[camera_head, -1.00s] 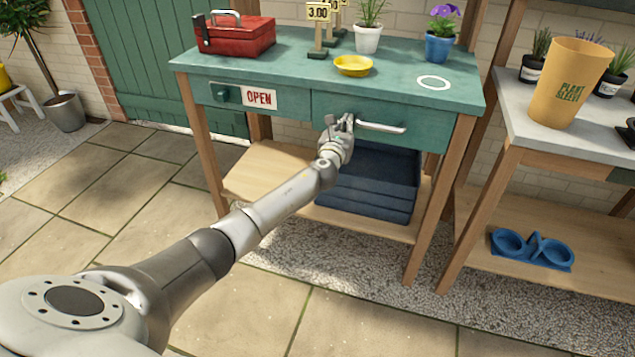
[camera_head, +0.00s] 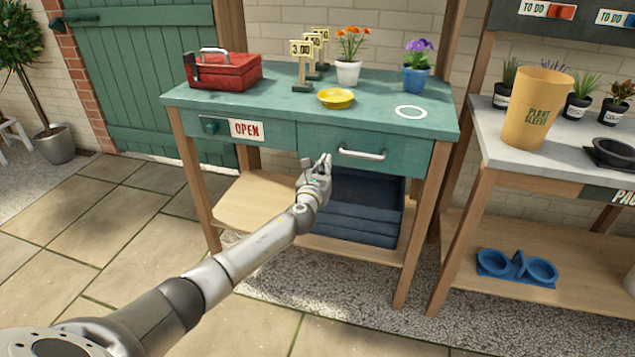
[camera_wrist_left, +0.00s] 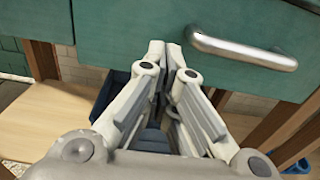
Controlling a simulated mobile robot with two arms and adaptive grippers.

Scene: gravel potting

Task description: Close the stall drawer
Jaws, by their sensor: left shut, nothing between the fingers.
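The stall drawer (camera_head: 400,152) is the teal front with a silver bar handle (camera_head: 361,153), under the right half of the stall top. Its front sits at or very near the stall's front face; I cannot tell if a small gap is left. My left gripper (camera_head: 317,162) is just below and left of the handle, in front of the drawer's lower left part. In the left wrist view, its fingers (camera_wrist_left: 165,47) are together and empty, by the drawer front's lower edge (camera_wrist_left: 120,52). The handle (camera_wrist_left: 240,50) is to their right, apart from them. My right gripper is not in view.
The stall top (camera_head: 260,105) holds a red toolbox (camera_head: 224,70), price signs, a yellow dish (camera_head: 335,98) and flower pots. A dark blue crate (camera_head: 365,205) stands on the shelf below. A second bench (camera_head: 480,125) is on the right. Paving is open in front.

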